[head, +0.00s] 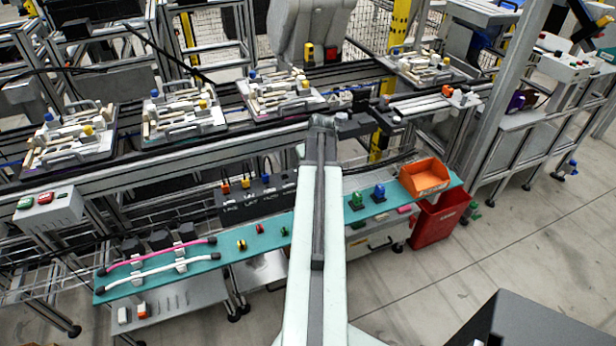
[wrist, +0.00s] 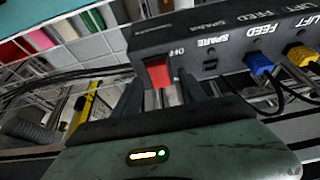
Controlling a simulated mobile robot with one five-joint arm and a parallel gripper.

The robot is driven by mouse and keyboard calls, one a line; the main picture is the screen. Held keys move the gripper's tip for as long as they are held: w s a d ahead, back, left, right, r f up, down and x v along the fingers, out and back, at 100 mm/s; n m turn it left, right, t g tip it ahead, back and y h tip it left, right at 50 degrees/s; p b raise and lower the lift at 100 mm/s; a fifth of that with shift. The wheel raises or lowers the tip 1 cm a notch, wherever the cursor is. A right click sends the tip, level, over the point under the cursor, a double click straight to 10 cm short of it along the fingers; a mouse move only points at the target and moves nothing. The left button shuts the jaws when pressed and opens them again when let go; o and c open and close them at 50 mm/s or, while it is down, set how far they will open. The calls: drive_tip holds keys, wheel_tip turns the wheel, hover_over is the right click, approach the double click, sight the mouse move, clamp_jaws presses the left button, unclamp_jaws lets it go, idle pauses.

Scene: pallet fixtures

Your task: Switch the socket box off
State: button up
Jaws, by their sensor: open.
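In the head view my arm hides the gripper and the switch end of the box.
A blue plug (wrist: 260,65) and a yellow plug (wrist: 299,55) with black cables sit in the box. The teal shelf (head: 215,262) also carries small coloured parts and an orange bin (head: 425,177). A conveyor with pallet fixtures (head: 183,112) runs behind and above.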

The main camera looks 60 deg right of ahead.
drive_tip(key=shift+w+d+f, duration=0.1)
drive_tip(key=shift+w+f, duration=0.05)
drive_tip(key=shift+f, duration=0.15)
clamp_jaws()
drive_tip(key=shift+w+d+r+g+y+p, duration=0.3)
drive_tip(key=shift+g+p, duration=0.1)
drive_tip(key=shift+p, duration=0.35)
drive_tip(key=shift+a+f+g+y, duration=0.1)
drive_tip(key=shift+f+g+y, duration=0.1)
drive_tip(key=shift+g+y, duration=0.25)
unclamp_jaws()
